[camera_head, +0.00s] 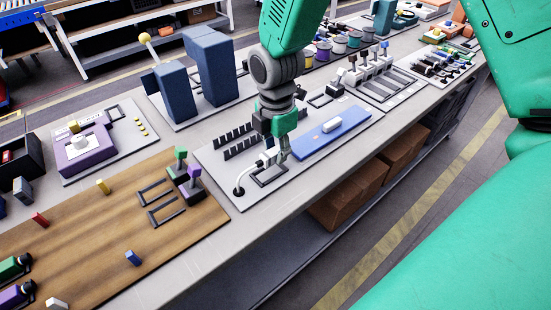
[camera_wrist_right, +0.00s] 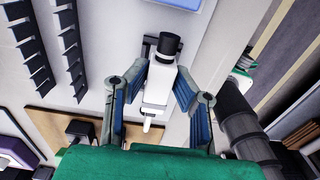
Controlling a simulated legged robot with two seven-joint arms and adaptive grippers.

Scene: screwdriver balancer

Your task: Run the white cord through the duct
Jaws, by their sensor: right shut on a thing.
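The white cord (camera_head: 239,177) rises from a black round base on a pale board and bends up to a white plug (camera_head: 268,158). My right gripper (camera_head: 281,156) is over the board, shut on this plug. In the right wrist view the white plug (camera_wrist_right: 157,86), with a black end, sits between the fingers (camera_wrist_right: 159,84); a short bit of cord shows below it. The duct (camera_head: 234,146), a row of black slotted walls, stands behind and left of the gripper, partly hidden by it; it also shows in the right wrist view (camera_wrist_right: 70,55). My left gripper is not in view.
A blue plate (camera_head: 345,125) with a white block (camera_head: 331,125) lies right of the gripper. A black rectangular frame (camera_head: 270,176) lies under it. Two dark blue blocks (camera_head: 212,67) stand behind. A wooden board (camera_head: 110,235) with small coloured parts is at left.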

